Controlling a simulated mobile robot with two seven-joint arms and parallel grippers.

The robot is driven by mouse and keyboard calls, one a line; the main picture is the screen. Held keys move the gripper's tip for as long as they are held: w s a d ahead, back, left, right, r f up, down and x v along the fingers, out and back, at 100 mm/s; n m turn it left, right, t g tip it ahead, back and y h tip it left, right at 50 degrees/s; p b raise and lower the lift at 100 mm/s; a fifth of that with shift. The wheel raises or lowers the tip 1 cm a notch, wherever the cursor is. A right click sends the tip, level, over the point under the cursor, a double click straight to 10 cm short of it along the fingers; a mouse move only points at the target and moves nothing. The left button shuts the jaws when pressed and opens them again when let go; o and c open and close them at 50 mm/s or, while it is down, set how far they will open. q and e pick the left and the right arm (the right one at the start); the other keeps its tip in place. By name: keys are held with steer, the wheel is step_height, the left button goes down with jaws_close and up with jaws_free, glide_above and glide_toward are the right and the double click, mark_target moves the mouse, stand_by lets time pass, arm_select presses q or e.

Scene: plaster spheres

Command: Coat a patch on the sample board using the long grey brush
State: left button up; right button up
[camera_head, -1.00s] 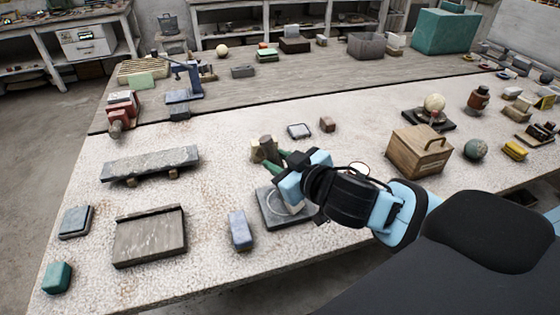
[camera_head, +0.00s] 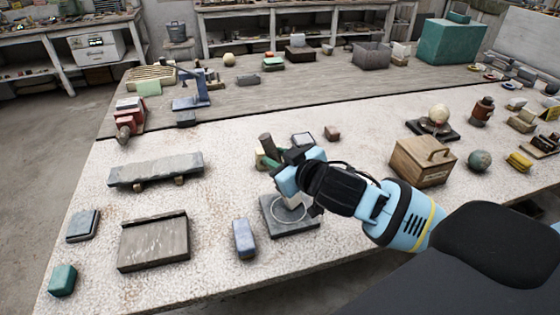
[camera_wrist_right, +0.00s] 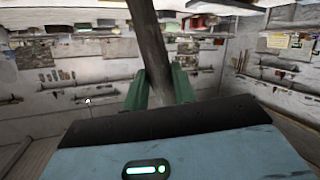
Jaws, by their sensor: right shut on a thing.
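My right gripper (camera_head: 268,156) is above the pale table, just behind a dark square plate (camera_head: 306,227). Its green fingers, also in the wrist view (camera_wrist_right: 158,90), are shut on a long dark grey-brown handle (camera_wrist_right: 148,42), which appears to be the long grey brush. The handle's top (camera_head: 265,139) shows in the head view; its bristle end cannot be made out. The plate has a pale ring on it, partly behind the gripper. A flat brown board with a raised back edge (camera_head: 153,243) lies at the front left; I cannot tell whether it is the sample board. My left gripper is not in view.
A grey slab on small blocks (camera_head: 155,168) lies at left. A blue-grey block (camera_head: 244,238) stands left of the plate, and a wooden box with a handle (camera_head: 422,162) stands to the right. The table between slab and gripper is clear.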

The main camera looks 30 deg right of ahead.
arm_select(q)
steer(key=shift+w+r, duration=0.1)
arm_select(e)
steer(key=shift+s, duration=0.15)
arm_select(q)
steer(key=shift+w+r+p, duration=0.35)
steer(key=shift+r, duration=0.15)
arm_select(e)
steer(key=shift+s+a, duration=0.15)
steer(key=shift+s, duration=0.35)
steer(key=shift+s+a, duration=0.15)
steer(key=shift+s, duration=0.35)
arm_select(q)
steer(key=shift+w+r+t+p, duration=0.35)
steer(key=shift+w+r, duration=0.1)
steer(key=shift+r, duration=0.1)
arm_select(e)
steer(key=shift+s+a+f, duration=0.1)
steer(key=shift+s+a, duration=0.05)
steer(key=shift+s, duration=0.4)
steer(key=shift+s+a, duration=0.1)
steer(key=shift+s, duration=0.45)
steer(key=shift+w, duration=0.1)
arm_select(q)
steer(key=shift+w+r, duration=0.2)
arm_select(e)
steer(key=shift+w+d, duration=0.15)
steer(key=shift+w, duration=0.4)
steer(key=shift+w+d, duration=0.15)
steer(key=shift+w, duration=0.35)
